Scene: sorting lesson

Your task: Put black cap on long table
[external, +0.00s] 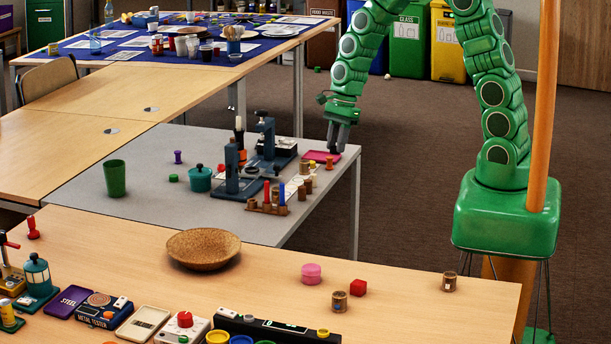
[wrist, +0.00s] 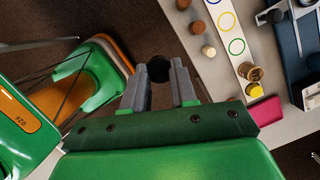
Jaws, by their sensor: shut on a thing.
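My gripper (external: 338,147) is over the right end of the grey table, next to the pink tray (external: 318,157). In the wrist view my gripper (wrist: 159,78) is shut on a small, dark round thing, the black cap (wrist: 158,68), held between its fingertips. The cap is hidden or too small to make out in the external view. A wood-topped table (external: 255,290) runs along the front, and other wooden tables (external: 85,125) stand at the left. I cannot tell which is called the long table.
The grey table (external: 140,215) holds dark blue devices (external: 270,150), a green cup (external: 114,178), a teal pot (external: 200,179) and small pegs. A woven bowl (external: 203,248) and a pink round box (external: 311,273) stand on the front table, with clear wood between them.

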